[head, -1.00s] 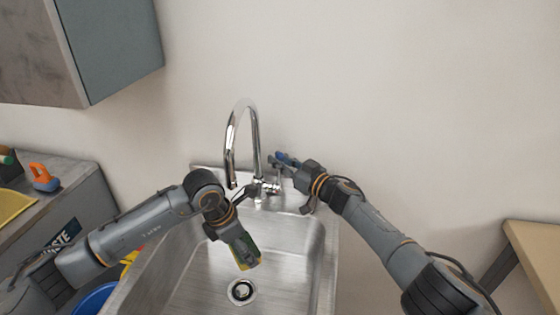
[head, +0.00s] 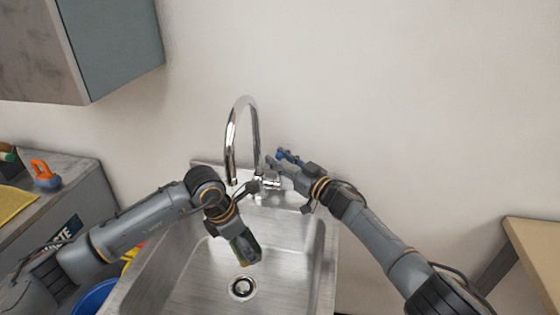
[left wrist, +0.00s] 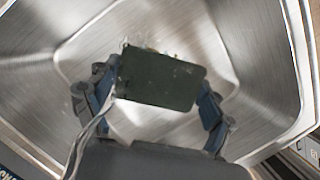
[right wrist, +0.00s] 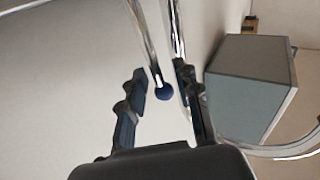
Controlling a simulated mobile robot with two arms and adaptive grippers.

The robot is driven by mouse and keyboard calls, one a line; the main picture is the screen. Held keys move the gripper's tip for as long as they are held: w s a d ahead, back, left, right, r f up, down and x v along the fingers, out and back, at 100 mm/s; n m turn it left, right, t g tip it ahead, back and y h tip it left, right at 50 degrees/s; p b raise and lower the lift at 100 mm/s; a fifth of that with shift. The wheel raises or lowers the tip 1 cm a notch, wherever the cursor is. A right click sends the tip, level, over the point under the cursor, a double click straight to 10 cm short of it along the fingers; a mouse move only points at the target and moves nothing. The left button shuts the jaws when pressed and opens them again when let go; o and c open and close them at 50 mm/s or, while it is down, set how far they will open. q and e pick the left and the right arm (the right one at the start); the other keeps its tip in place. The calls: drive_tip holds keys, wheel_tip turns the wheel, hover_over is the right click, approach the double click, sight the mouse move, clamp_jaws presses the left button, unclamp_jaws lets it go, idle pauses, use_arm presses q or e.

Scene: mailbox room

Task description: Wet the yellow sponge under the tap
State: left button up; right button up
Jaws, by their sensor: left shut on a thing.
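The sponge (head: 246,249) is held over the sink below and slightly right of the spout end. Its dark green face shows in the left wrist view (left wrist: 160,80), with small pale specks along the top edge; its yellow is mostly hidden. My left gripper (head: 238,240) is shut on the sponge, a finger at each side. The chrome tap (head: 255,135) arches at the sink's back. My right gripper (head: 279,159) is open beside the tap. In the right wrist view, a chrome lever with a blue tip (right wrist: 165,92) shows between its fingers. I cannot tell whether water runs.
The steel sink (head: 300,245) has a drain (head: 242,288) below the sponge. A counter at left holds an orange-handled object (head: 44,174) and a yellow cloth-like item (head: 14,203). A blue bin (head: 95,297) stands left of the sink. A wall cabinet (head: 115,45) hangs upper left.

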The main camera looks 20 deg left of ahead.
drive_tip(key=shift+f, duration=0.2)
drive_tip(key=r+v, duration=0.1)
drive_tip(key=v, duration=1.1)
drive_tip(key=shift+f, duration=0.3)
drive_tip(key=shift+c, duration=0.4)
